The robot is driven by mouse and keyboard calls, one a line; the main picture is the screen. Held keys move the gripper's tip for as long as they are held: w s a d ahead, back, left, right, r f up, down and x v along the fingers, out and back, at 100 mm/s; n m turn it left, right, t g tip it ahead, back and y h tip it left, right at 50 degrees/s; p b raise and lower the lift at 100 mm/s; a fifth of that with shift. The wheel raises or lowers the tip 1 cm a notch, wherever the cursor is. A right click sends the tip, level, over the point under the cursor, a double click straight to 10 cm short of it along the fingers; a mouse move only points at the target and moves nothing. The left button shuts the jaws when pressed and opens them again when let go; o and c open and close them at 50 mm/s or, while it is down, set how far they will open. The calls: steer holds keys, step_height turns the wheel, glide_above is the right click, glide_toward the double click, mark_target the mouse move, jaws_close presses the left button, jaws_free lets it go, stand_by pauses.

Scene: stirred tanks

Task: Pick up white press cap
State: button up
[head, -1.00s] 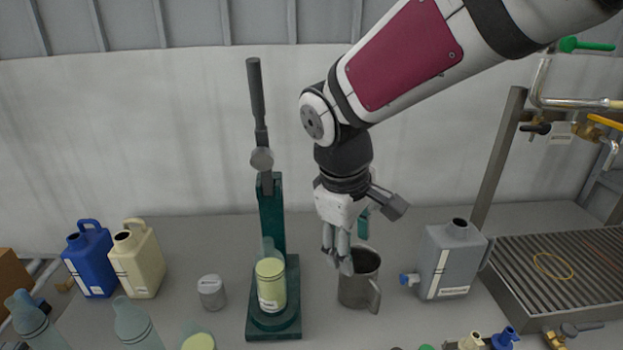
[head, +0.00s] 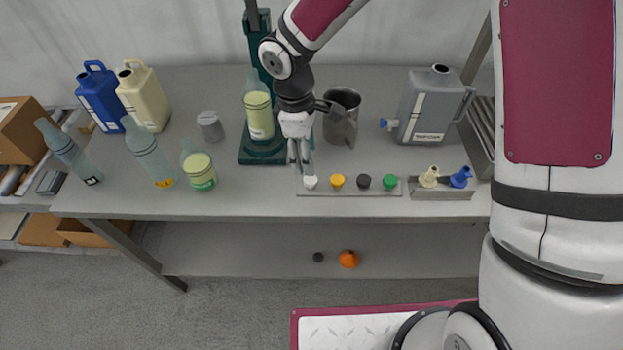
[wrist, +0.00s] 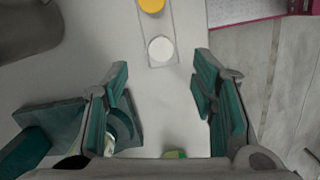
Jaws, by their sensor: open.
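The white press cap (head: 310,182) is a small round cap at the left end of a flat strip (head: 350,194) near the table's front edge. In the wrist view the white cap (wrist: 160,48) lies ahead of my gripper (wrist: 162,85), roughly centred between its fingers but beyond the tips. My gripper also shows in the head view (head: 300,165), pointing down just above and slightly left of the cap. Its teal-padded fingers are wide apart with nothing between them. In the head view the fingertips are small and close to the cap.
Yellow (head: 337,181), black (head: 363,181) and green (head: 390,181) caps share the strip. A metal mug (head: 341,118) and a green press (head: 262,150) stand behind. A small rack (head: 440,192) is right. Bottles stand left. An orange object (head: 348,259) is on the lower shelf.

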mark_target(311, 179)
steer(key=shift+s+d+f+p, duration=0.15)
steer(key=shift+f+p, duration=0.2)
steer(key=shift+f, duration=1.55)
steer(key=shift+d+f+p, duration=0.15)
steer(key=shift+f+p, duration=0.15)
steer(key=shift+f, duration=1.55)
steer(key=c, duration=0.7)
